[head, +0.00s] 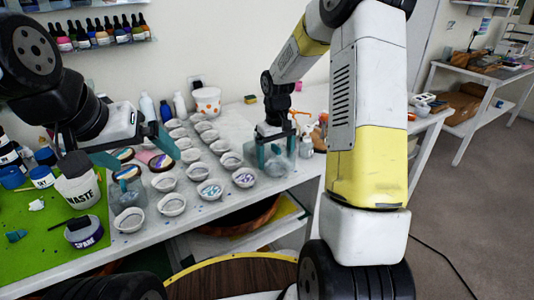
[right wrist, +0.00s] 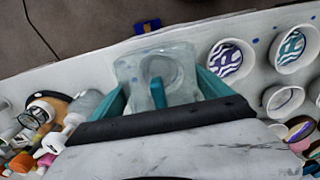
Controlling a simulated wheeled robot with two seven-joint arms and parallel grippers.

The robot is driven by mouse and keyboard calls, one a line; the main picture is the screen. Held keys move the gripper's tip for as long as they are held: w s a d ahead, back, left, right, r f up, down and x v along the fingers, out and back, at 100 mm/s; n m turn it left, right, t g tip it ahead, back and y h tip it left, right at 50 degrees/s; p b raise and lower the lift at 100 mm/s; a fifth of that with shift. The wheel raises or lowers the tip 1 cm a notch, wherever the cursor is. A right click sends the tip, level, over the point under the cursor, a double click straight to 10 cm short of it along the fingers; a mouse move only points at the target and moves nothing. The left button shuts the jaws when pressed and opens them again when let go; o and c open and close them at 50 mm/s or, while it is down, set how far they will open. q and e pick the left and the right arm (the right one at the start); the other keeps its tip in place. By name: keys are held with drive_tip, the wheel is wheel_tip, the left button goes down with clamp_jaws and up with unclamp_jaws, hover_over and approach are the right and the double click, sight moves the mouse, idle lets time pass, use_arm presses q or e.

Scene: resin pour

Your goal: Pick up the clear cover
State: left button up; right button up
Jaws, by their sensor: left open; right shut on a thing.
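The clear cover (head: 279,165) is a see-through, pale boxy piece near the front edge of the white table, right of the rows of cups. My right gripper (head: 276,153) is over it, with its teal fingers on either side. In the right wrist view the cover (right wrist: 130,68) sits between the fingers of the right gripper (right wrist: 165,88), which is shut on it. I cannot tell whether it still touches the table. My left gripper (head: 137,151) is open above the left part of the table, with a clear container (head: 127,195) below it.
Rows of small cups (head: 172,206) fill the middle of the table (head: 215,218), some with swirled purple or teal. A WASTE container (head: 77,185) and a SPARE tub (head: 84,233) stand on a green mat (head: 40,262). Small bottles and tools crowd the cover's far right.

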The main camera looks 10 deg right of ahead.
drive_tip(key=s+a+r, duration=0.1)
drive_tip(key=s+a, duration=0.2)
drive_tip(key=s, duration=0.4)
drive_tip(key=s+a+r, duration=0.1)
drive_tip(key=s+a, duration=0.2)
drive_tip(key=s, duration=0.4)
approach(244, 175)
drive_tip(key=s, duration=0.3)
drive_tip(key=shift+w+f, duration=0.15)
drive_tip(key=shift+f, duration=3.6)
drive_tip(key=shift+f, duration=0.15)
drive_tip(key=o, duration=1.1)
drive_tip(key=shift+o, duration=0.2)
